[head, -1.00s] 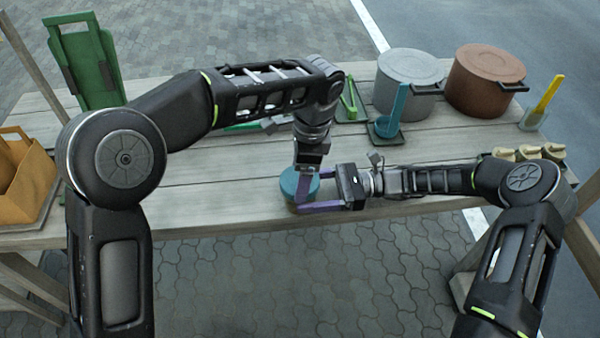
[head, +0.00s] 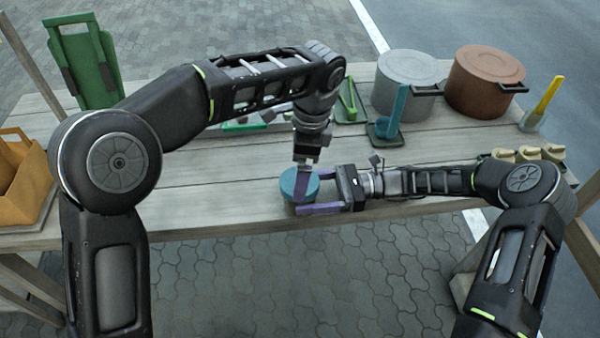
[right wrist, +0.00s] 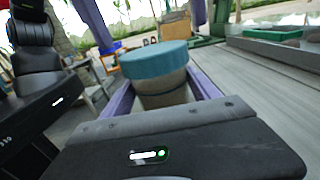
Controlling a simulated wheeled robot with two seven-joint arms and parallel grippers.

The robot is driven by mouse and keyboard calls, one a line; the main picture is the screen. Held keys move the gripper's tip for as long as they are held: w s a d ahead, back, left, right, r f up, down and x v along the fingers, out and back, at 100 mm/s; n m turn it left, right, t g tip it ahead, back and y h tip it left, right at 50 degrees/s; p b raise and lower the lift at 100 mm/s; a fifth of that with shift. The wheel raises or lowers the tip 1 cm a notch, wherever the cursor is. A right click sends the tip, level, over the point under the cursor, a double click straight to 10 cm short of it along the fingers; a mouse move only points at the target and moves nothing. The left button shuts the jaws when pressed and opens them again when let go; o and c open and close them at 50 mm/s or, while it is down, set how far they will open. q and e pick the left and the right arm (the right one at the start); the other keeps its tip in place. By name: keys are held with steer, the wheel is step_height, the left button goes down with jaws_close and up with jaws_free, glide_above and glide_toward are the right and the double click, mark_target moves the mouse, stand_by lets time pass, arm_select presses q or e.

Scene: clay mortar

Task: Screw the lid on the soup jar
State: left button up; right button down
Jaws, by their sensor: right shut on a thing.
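The soup jar (right wrist: 165,98) is pale and upright in the right wrist view, with the teal lid (right wrist: 155,60) sitting level on its top. In the head view the lid (head: 290,181) is at the table's front edge and hides most of the jar. My right gripper (head: 308,197) is shut on the jar from the right, its purple fingers on either side below the lid. My left gripper (head: 303,184) points down over the lid, with purple fingers by opposite sides of its rim. Whether they touch the rim cannot be made out.
A grey pot (head: 405,88) and a brown pot (head: 485,82) stand at the back right. A blue ladle (head: 398,110) on its holder is nearer. An orange-brown carrier (head: 22,180) is at the left. The table boards left of the jar are clear.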

arm_select(q)
steer(key=shift+r, duration=0.85)
steer(key=shift+d, duration=0.1)
steer(key=shift+c, duration=0.3)
steer(key=shift+r, duration=0.65)
steer(key=shift+a+r+n, duration=0.2)
steer(key=shift+n, duration=0.8)
steer(key=shift+a+r+n, duration=0.1)
steer(key=shift+r+n, duration=0.05)
steer(key=shift+n, duration=0.75)
steer(key=n, duration=0.4)
steer(key=shift+r+n+h, duration=0.2)
steer(key=shift+n+h, duration=0.1)
steer(key=shift+h, duration=0.1)
steer(key=n, duration=0.6)
steer(key=shift+f+n+h, duration=0.1)
steer(key=shift+n+h, duration=0.2)
